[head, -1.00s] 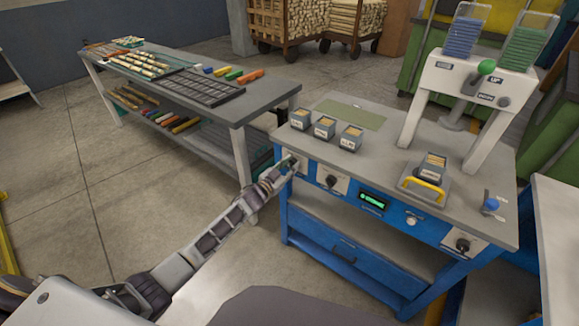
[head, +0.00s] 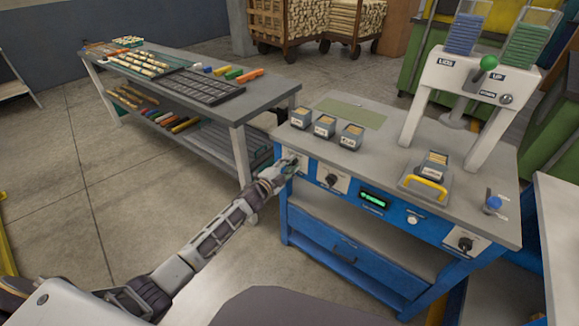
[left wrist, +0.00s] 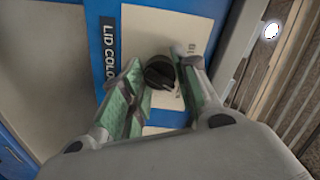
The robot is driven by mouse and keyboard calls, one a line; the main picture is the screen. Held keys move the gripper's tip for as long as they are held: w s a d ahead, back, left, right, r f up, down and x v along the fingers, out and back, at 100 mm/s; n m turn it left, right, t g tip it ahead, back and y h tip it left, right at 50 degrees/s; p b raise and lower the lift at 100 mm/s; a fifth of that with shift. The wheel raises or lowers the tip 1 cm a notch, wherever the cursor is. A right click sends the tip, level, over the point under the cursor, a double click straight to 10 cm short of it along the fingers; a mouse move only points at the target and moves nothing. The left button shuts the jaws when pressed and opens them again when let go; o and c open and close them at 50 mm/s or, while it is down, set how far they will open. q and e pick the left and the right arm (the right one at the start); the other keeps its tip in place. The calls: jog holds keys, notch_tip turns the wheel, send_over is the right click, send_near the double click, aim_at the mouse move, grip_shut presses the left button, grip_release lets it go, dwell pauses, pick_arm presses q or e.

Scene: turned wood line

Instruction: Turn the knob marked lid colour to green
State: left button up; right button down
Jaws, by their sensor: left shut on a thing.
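The lid colour knob (left wrist: 160,72) is a round black knob on a pale plate on the blue panel, beside a dark label reading "LID COLO", the rest cut off. In the left wrist view my left gripper (left wrist: 158,78) has its two green-padded fingers on either side of the knob, shut on it. In the head view the left gripper (head: 278,172) is at the left end of the workbench's front panel, and hides most of the knob. The plate's markings are mostly covered, so I cannot read which colour the knob points to. My right gripper is not in view.
The blue workbench (head: 420,150) carries small bins (head: 324,125), a yellow-handled block (head: 423,186) and a white stand with a green-balled lever (head: 489,63). The panel has other black knobs (head: 331,180) and a lit display (head: 373,201). A grey table (head: 255,98) stands behind left.

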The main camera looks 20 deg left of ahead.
pick_arm(q)
jog(key=shift+m, duration=1.1)
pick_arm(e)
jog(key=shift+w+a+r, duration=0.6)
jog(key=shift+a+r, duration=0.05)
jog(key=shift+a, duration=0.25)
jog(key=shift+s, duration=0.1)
pick_arm(q)
jog(key=shift+d, duration=0.1)
jog(key=o, duration=1)
jog(key=shift+o, duration=0.2)
jog(key=shift+v, duration=0.95)
jog(key=v, duration=1)
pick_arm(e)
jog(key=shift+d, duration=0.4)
